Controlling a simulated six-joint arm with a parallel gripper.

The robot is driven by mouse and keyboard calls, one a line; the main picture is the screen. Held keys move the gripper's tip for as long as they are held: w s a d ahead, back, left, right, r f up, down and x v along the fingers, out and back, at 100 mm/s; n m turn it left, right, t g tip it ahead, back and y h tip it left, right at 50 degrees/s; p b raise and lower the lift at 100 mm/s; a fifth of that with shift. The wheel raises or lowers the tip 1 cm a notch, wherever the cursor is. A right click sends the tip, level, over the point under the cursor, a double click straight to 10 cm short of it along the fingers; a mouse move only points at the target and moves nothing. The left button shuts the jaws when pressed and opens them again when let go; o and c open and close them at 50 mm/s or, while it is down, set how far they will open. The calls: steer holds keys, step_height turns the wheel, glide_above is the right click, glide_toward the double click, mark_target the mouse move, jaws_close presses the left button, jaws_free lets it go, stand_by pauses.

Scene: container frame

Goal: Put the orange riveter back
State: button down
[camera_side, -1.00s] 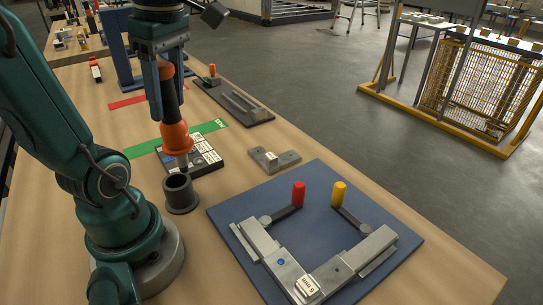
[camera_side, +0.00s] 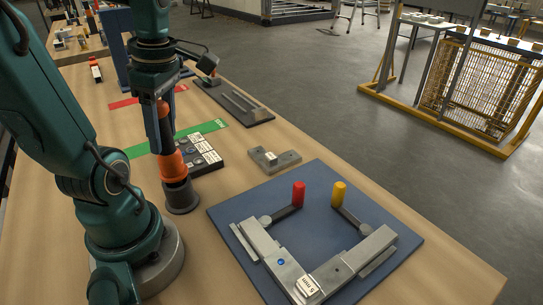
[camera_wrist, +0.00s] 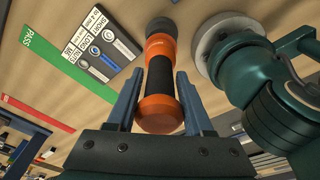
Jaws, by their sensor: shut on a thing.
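The orange riveter (camera_side: 172,164) has a black grip and an orange lower collar, and stands upright in the side view. My gripper (camera_side: 159,138) is shut on its black grip. The riveter's lower end is at the dark round holder (camera_side: 181,197), and its nose is hidden inside or behind the holder's rim. In the wrist view the riveter (camera_wrist: 160,72) lies between my two blue fingers (camera_wrist: 160,105), with its orange end towards me. The holder (camera_wrist: 161,25) shows at its far end there.
A black label block (camera_side: 203,158) stands close behind the holder. A green PASS strip (camera_side: 140,149) and a red strip (camera_side: 125,103) lie further back. A blue board (camera_side: 235,215) with a metal frame and red and yellow handles is to the right.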

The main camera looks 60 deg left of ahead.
steer(key=shift+f, duration=0.55)
steer(key=shift+f, duration=0.5)
steer(key=shift+c, duration=1.4)
jaws_free()
